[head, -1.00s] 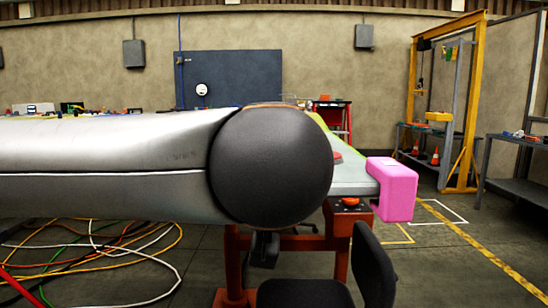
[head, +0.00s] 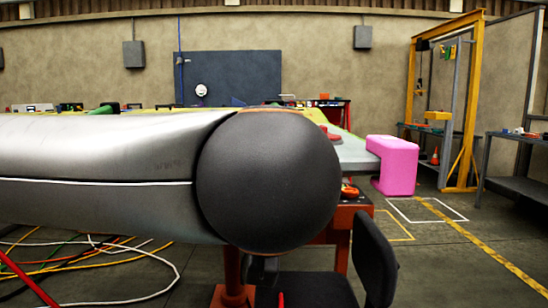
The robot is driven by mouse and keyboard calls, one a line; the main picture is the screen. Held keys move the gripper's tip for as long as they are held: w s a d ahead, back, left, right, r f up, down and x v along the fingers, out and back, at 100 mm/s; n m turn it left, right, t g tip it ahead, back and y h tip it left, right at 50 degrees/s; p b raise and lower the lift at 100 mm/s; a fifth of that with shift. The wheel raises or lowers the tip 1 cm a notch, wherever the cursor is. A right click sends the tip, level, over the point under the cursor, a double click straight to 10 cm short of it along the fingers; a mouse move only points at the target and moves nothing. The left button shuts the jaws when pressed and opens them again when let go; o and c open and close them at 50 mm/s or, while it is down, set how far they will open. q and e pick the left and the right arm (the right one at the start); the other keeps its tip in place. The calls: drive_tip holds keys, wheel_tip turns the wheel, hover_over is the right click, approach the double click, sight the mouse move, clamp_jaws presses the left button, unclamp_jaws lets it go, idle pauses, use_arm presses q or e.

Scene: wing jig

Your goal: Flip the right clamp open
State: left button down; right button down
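No gripper is in view. A large silver form with a dark round end, very close to the camera and apparently a link of my own arm, hides much of the middle and left. I cannot clearly make out the right clamp. A small red part (head: 328,135) shows just past the dark round end, on a pale panel (head: 352,153). A small orange-red part (head: 349,191) sits lower, on top of the orange jig frame (head: 342,222). Either may belong to a clamp; I cannot tell. A pink block (head: 398,166) is at the panel's right end.
A black chair (head: 372,262) stands in front of the jig. Coloured cables (head: 105,270) lie on the floor at lower left. A yellow gantry (head: 466,100) and a grey bench (head: 515,180) stand at the right. The taped floor right of the pink block is clear.

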use_arm(q)
drive_tip(key=shift+s+d+f+b, duration=0.1)
drive_tip(key=shift+f+b, duration=0.2)
drive_tip(key=shift+f, duration=0.8)
wheel_tip(320, 180, up, 6)
drive_tip(key=s+p, duration=0.1)
drive_tip(key=p, duration=0.2)
drive_tip(key=s+f, duration=0.4)
drive_tip(key=s, duration=0.4)
drive_tip(key=shift+s, duration=0.25)
drive_tip(key=shift+f, duration=0.1)
